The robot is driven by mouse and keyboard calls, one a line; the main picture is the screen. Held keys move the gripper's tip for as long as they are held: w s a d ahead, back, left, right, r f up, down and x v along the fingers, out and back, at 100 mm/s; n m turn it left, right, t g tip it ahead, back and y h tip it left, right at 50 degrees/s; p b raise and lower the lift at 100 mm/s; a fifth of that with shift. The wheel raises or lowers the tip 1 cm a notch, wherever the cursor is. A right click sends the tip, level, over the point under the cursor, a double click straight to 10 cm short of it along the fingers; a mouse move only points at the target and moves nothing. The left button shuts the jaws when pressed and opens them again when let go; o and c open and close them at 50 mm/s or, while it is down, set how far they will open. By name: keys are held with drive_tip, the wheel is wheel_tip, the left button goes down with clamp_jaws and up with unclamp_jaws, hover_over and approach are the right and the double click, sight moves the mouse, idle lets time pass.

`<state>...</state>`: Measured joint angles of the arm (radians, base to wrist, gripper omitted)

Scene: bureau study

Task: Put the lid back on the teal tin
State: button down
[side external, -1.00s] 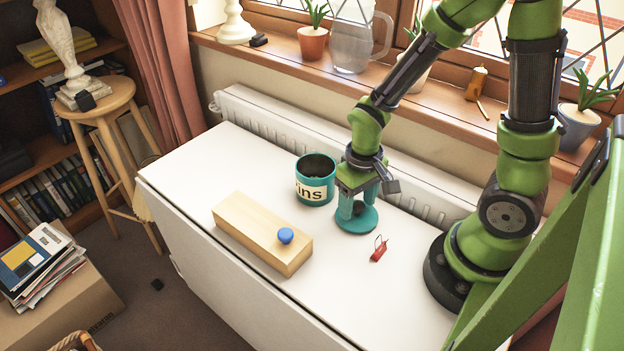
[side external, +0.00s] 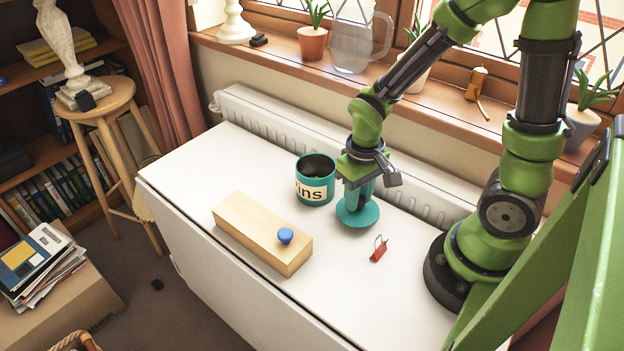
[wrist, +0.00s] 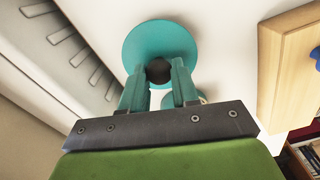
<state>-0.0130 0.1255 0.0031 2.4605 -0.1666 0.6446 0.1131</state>
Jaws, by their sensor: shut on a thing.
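The teal tin (side external: 316,192), with a cream label reading "ins", stands upright and uncovered on the white table; its inside looks dark. The round teal lid (side external: 343,217) is just right of the tin, level and apart from it. My gripper (side external: 357,204) points down and is shut on the lid's dark knob. In the wrist view the lid (wrist: 142,40) spreads beyond my fingertips (wrist: 159,71), with the dark knob (wrist: 158,69) between them. The lid seems slightly above the table, but the gap is hard to judge.
A wooden block (side external: 250,228) with a blue knob (side external: 285,236) lies in front of the tin. A small red clip (side external: 379,250) lies right of the lid. The radiator (side external: 270,112) and windowsill run behind the table.

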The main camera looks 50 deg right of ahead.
wheel_tip(320, 180, up, 7)
drive_tip(key=shift+r, duration=0.2)
drive_tip(key=w+r, duration=0.6)
drive_tip(key=w, duration=0.6)
wheel_tip(320, 180, down, 6)
drive_tip(key=shift+d, duration=0.3)
drive_tip(key=shift+s+f, duration=0.1)
drive_tip(key=shift+f, duration=0.05)
idle(1.6)
drive_tip(key=c, duration=0.8)
unclamp_jaws()
drive_tip(key=shift+o, duration=0.5)
